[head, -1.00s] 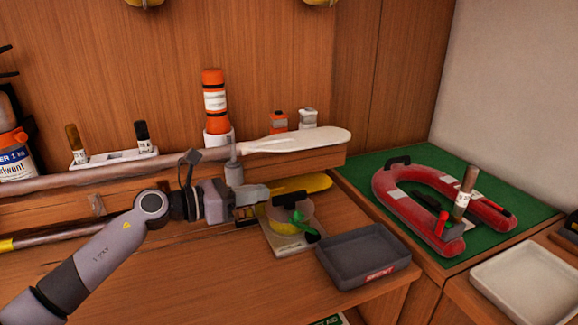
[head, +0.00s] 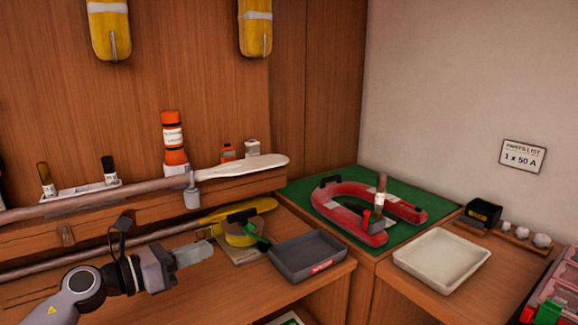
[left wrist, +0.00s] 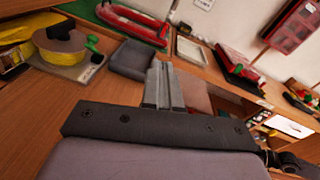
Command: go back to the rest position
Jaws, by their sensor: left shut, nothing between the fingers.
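My left gripper (head: 196,252) is shut and empty. It is in front of the shelf at the left, above the wooden bench, and apart from everything around it. In the left wrist view its closed fingers (left wrist: 163,85) point toward the grey tray. My right gripper is not in view.
A grey tray (head: 285,265) and a yellow tape roll (head: 238,238) with a green part lie right of my left gripper. A red U-shaped thing (head: 340,216) lies on a green mat (head: 300,192). A white tray (head: 440,282) stands further right. A shelf with bottles runs behind.

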